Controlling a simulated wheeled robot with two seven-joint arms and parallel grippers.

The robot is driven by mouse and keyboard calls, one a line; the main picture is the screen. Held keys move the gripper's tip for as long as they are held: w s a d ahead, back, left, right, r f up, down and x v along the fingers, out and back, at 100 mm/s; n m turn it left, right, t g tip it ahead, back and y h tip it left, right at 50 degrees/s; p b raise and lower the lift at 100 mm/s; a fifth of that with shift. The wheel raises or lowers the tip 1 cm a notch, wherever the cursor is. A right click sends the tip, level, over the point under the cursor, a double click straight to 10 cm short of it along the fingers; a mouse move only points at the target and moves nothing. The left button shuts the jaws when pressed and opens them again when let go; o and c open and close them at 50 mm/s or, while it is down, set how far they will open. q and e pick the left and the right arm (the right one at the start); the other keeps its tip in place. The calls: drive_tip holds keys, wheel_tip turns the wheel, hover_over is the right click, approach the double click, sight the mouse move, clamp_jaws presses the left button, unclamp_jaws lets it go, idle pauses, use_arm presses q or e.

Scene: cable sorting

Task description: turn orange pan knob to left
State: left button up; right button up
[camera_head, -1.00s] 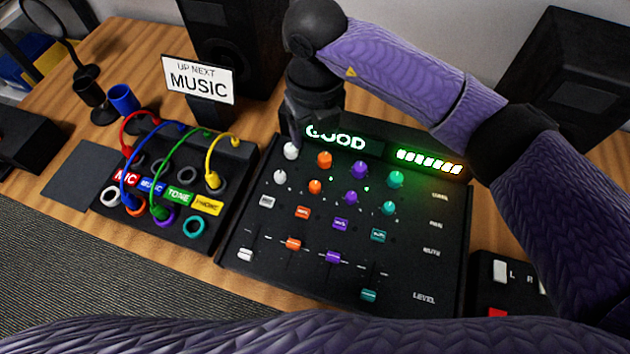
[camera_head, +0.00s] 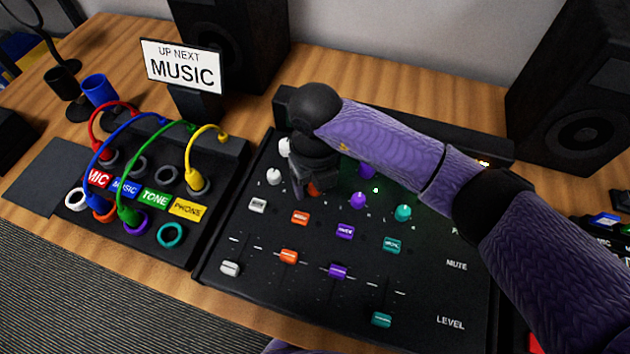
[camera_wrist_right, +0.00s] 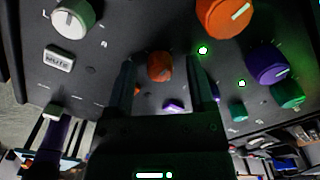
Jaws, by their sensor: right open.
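The orange pan knob (camera_head: 314,188) is on the black mixer's second knob row, mostly hidden by my right gripper in the head view. In the right wrist view this small orange knob (camera_wrist_right: 160,67) shows between the two fingers. My right gripper (camera_head: 306,188) is open, pointing down at the knob, with one finger on each side of it and a gap visible on both sides. A larger orange knob (camera_wrist_right: 225,17) sits above it in the wrist view; my wrist hides it in the head view. My left gripper is not in view.
The neighbouring white pan knob (camera_head: 273,176) and purple pan knob (camera_head: 358,200) stand close on either side. Orange mute button (camera_head: 300,218) and faders lie nearer. A patch box (camera_head: 225,160) with several coloured cables is left. The MUSIC sign (camera_head: 181,67) stands behind.

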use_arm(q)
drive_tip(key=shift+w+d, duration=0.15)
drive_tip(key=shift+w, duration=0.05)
use_arm(e)
drive_tip(key=shift+c, duration=1)
clamp_jaws()
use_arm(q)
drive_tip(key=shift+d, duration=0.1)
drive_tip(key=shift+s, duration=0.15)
